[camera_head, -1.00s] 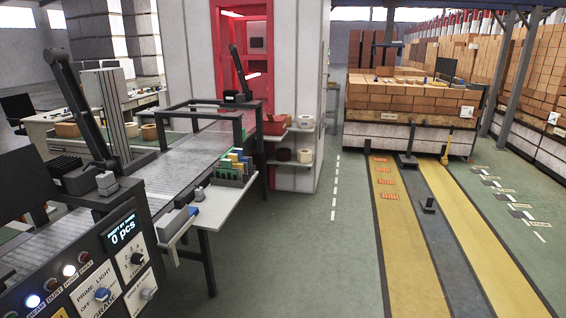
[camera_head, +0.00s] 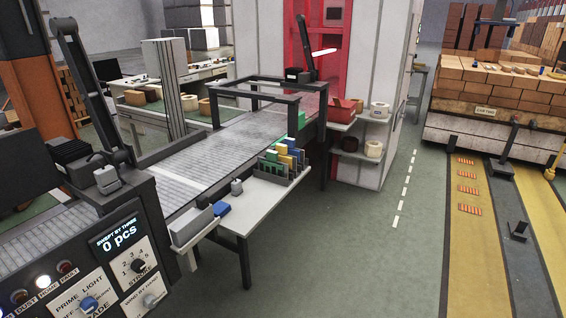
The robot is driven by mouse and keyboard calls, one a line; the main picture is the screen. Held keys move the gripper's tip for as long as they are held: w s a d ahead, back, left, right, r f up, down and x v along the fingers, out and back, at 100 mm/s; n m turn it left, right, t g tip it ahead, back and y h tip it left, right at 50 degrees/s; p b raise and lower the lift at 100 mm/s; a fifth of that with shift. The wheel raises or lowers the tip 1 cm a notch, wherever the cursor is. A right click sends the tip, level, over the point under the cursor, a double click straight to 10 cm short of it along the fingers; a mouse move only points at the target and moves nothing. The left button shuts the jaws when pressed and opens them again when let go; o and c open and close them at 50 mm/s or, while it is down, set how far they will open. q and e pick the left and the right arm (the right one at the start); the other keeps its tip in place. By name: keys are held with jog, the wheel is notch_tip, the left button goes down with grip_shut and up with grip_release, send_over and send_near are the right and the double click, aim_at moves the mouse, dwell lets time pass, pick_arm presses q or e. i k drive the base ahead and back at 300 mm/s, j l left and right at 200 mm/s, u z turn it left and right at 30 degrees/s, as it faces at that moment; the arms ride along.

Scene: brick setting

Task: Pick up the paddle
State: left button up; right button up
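I cannot make out a paddle for certain in the head view. A small white side table (camera_head: 243,218) stands beside the conveyor (camera_head: 205,165). On it are a small blue item (camera_head: 222,209), a small grey item (camera_head: 237,187) and a rack (camera_head: 290,172) with green, yellow, blue and white pieces. These are too small to identify surely. Neither of my grippers is in view.
A control panel (camera_head: 125,255) reading "0 pcs" fills the lower left. Shelves (camera_head: 352,158) with red and pale items stand behind the rack. A brick-loaded platform (camera_head: 470,120) is at the right. The green floor (camera_head: 340,255) in the middle is clear.

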aim_at(292, 160)
jog(key=i+l+u, duration=0.15)
jog(key=u, duration=0.3)
jog(key=i+l+u, duration=0.1)
jog(key=u, duration=0.35)
jog(key=i+l+u, duration=0.1)
jog(key=l+u, duration=0.3)
jog(key=i+l+u, duration=0.1)
jog(key=l+u, duration=0.15)
jog(key=l, duration=0.2)
jog(key=i+l+u, duration=0.2)
jog(key=l, duration=0.3)
jog(key=l+u, duration=0.1)
jog(key=l, duration=1)
